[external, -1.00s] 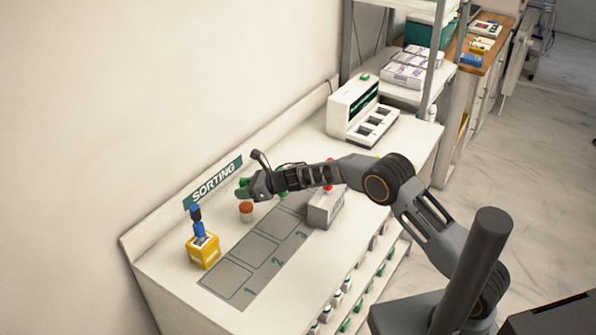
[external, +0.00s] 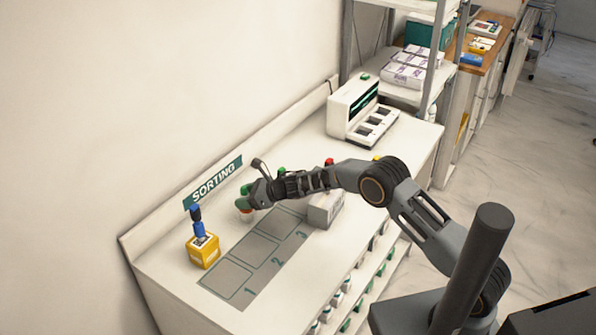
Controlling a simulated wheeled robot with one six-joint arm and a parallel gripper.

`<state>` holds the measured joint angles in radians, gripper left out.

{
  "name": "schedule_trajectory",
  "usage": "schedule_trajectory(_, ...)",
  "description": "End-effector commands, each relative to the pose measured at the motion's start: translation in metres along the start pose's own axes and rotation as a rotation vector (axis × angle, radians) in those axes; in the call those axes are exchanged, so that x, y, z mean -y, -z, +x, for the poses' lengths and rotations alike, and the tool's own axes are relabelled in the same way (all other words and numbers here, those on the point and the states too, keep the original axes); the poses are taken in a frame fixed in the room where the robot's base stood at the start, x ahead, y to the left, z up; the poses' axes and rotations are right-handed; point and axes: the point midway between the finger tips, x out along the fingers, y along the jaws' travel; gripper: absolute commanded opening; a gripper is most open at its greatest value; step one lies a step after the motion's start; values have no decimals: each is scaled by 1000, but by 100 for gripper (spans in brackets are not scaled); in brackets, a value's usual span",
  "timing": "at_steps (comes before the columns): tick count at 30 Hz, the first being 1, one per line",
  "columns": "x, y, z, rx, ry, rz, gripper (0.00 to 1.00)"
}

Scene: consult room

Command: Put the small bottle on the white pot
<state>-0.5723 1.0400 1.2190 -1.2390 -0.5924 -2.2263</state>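My gripper (external: 247,196) is at the left end of my arm, low over the counter. Green shapes show at its tip; I cannot tell whether these are its fingers or a small bottle between them. A small white pot (external: 247,211) stands on the counter directly below the tip. Its orange-red top is now mostly covered by the gripper and the green shapes. Whether anything touches the pot is too small to tell. No small bottle can be made out clearly.
A yellow block with a blue-topped item (external: 203,250) stands at the left near the SORTING sign (external: 215,181). Grey numbered squares (external: 254,249) are empty in front. A grey box (external: 325,209) stands right of them, under my arm. A white machine (external: 361,110) stands at the back.

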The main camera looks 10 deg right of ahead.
Motion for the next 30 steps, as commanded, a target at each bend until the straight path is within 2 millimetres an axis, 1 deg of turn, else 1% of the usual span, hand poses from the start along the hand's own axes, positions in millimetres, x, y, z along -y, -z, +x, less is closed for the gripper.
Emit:
schedule_trajectory(7, 0, 0, 0, 0, 0, 0, 59)
schedule_trajectory(10, 0, -4, -2, 0, 0, 0, 59)
schedule_trajectory(11, 0, -6, -2, 0, 0, 0, 59)
schedule_trajectory(13, 1, -3, -8, 1, 1, -1, 59)
schedule_trajectory(17, 1, -2, -28, 1, 2, -1, 59)
schedule_trajectory(24, 1, -2, -74, 2, 2, -1, 59)
schedule_trajectory(30, 1, -2, -104, 2, 2, -1, 59)
